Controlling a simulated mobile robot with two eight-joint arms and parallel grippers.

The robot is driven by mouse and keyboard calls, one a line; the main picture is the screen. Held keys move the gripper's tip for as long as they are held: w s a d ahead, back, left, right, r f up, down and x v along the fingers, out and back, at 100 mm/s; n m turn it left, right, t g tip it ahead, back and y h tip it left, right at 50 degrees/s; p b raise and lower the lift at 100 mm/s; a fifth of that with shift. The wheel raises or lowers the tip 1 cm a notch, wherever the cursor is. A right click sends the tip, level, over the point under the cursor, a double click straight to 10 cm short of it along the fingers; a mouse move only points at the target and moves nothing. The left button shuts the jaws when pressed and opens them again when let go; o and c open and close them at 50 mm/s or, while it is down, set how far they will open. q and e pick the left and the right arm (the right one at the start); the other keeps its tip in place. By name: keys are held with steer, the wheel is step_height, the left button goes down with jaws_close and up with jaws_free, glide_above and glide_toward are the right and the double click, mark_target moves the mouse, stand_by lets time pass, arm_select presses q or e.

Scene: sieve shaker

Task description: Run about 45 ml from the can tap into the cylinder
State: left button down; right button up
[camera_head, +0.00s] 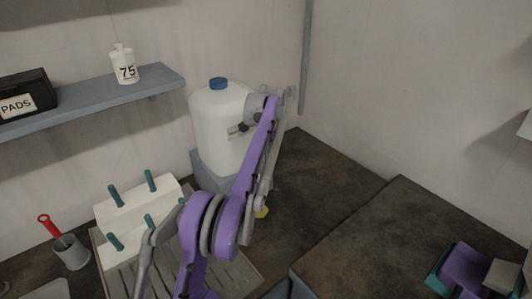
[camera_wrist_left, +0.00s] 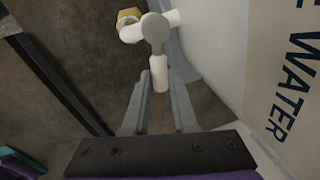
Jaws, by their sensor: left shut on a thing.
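The white can (camera_head: 209,124) with a blue cap stands on a grey stand (camera_head: 211,172) by the back wall. In the left wrist view its lettered side (camera_wrist_left: 290,75) shows at the right. The white tap (camera_wrist_left: 155,30) comes off the can there. My left gripper (camera_wrist_left: 159,80) is shut on the tap's white lever (camera_wrist_left: 159,72), one finger on each side. A yellow piece (camera_wrist_left: 129,17) shows beside the tap, perhaps the cylinder's foot; it also shows low behind my arm (camera_head: 262,212). The cylinder's body and any water level are hidden. In the head view my purple arm hides the tap.
A white block with teal pegs (camera_head: 135,212) stands on a slatted board (camera_head: 240,272) at the left. A grey cup (camera_head: 71,254) holds a red-handled tool.

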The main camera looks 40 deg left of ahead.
arm_select(q)
steer(key=shift+w+a+r+n+p, duration=0.15)
steer(key=shift+a+r+n+p, duration=0.15)
steer(key=shift+n, duration=0.2)
steer(key=shift+w+a+f+n+p, duration=0.15)
steer(key=shift+a+f+n+p, duration=0.15)
steer(key=shift+n, duration=0.5)
arm_select(e)
steer(key=shift+w+r, duration=0.3)
steer(key=shift+r, duration=0.3)
steer(key=shift+w+r, duration=0.25)
steer(key=shift+r, duration=0.35)
arm_select(q)
steer(key=c, duration=0.7)
jaws_free()
steer(key=shift+r, duration=0.1)
step_height(320, 180, up, 11)
steer(key=d+p, duration=0.1)
steer(key=shift+s+d+f+p, duration=0.2)
steer(key=shift+d+p, duration=0.15)
steer(key=shift+p, duration=0.05)
arm_select(e)
steer(key=r, duration=0.1)
steer(key=w+r, duration=0.1)
steer(key=shift+w+r, duration=0.25)
steer(key=shift+r, duration=0.15)
